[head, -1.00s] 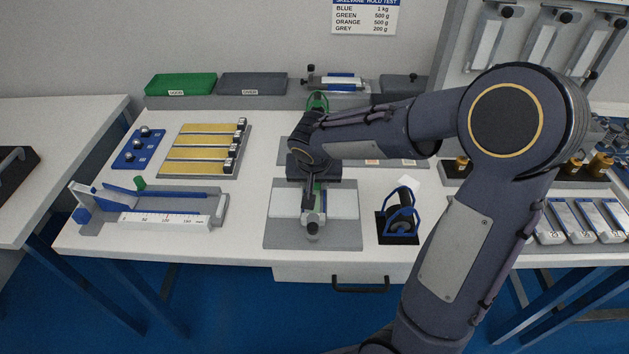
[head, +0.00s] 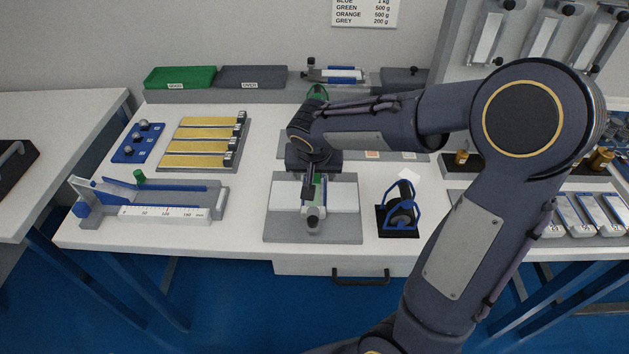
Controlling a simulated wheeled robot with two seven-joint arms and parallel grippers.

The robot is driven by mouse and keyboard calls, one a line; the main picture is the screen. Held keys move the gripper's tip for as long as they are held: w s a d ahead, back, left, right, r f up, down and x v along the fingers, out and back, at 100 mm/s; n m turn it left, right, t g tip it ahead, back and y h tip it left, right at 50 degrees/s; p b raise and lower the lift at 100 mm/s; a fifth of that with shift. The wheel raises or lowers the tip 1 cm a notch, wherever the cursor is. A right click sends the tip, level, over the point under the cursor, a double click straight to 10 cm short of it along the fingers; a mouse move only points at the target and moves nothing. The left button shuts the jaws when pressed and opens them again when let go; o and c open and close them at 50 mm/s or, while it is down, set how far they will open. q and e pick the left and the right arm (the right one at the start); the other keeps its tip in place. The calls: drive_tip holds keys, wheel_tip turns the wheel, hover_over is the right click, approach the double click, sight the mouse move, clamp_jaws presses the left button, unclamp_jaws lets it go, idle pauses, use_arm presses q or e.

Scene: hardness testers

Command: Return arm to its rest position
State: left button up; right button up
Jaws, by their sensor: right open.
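My right arm comes in from the lower right, bends at a high elbow and reaches left over the table. My right gripper (head: 311,192) points down over the middle of the grey plate (head: 280,233), beside a small tester lying on a white block (head: 342,196). Its fingers are small and partly hidden by the wrist; it is open. I cannot tell whether it touches the tester (head: 313,218). My left gripper is not in view.
A blue-framed stand (head: 399,212) is close right of the plate. A scale device (head: 150,205) and a yellow-striped rack (head: 205,145) stand left. Green (head: 180,78) and grey (head: 253,77) trays line the back. Racks of testers stand at the right.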

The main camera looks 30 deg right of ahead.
drive_tip(key=v, duration=0.6)
drive_tip(key=s+a+r+n+y+p, duration=0.2)
drive_tip(key=s+a+r+y+p, duration=0.1)
drive_tip(key=s, duration=0.6)
drive_tip(key=s+a+r+n+t+y+p, duration=0.1)
drive_tip(key=s+a+r+n+y+p, duration=0.1)
drive_tip(key=s, duration=0.8)
drive_tip(key=shift+s+a+r+n+t+y+p, duration=0.35)
drive_tip(key=shift+r+y+p, duration=0.2)
drive_tip(key=shift+p, duration=0.5)
